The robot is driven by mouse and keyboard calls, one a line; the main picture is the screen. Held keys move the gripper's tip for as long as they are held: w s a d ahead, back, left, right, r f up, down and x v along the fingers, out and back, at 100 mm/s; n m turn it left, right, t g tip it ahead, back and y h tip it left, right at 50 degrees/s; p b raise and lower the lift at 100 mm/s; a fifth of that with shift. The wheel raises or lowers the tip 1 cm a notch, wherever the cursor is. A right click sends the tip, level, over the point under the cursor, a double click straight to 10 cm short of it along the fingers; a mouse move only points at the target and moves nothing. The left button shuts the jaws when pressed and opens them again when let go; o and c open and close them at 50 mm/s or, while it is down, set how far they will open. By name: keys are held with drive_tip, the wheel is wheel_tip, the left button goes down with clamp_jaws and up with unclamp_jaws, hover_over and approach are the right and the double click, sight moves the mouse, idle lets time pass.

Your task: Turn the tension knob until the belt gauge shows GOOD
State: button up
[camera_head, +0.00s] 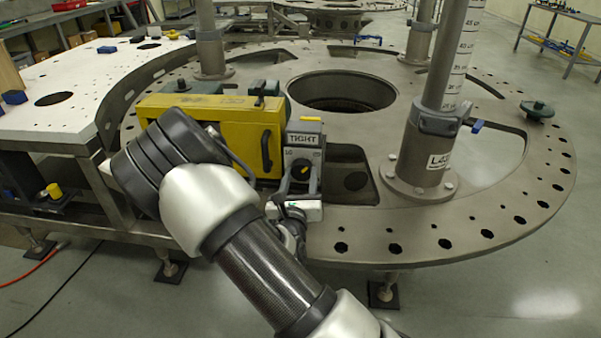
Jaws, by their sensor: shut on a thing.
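The yellow machine housing (222,128) stands on the round metal plate, with a grey gauge unit on its right side. The belt gauge (303,139) shows the word TIGHT. Smaller lettering below it is partly covered and I cannot read it fully. The tension knob (304,188) is just below, dark with a yellow mark, and largely hidden by my gripper. My gripper (300,178) reaches up to the front of the unit and is shut on the knob. My arm covers the lower left of the housing.
A grey post (435,110) labelled with a scale rises close to the right of the gauge unit. The plate (480,215) has a large central opening and holes along its rim. A white table (50,105) adjoins on the left.

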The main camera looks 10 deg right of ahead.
drive_tip(key=n+p, duration=0.3)
drive_tip(key=shift+r+p, duration=0.2)
drive_tip(key=shift+p, duration=0.1)
drive_tip(key=shift+f+n+p, duration=0.2)
drive_tip(key=shift+n+p, duration=1.4)
drive_tip(key=shift+n, duration=0.4)
drive_tip(key=o, duration=1.1)
drive_tip(key=shift+s, duration=0.15)
drive_tip(key=v, duration=1.7)
drive_tip(key=shift+s, duration=0.1)
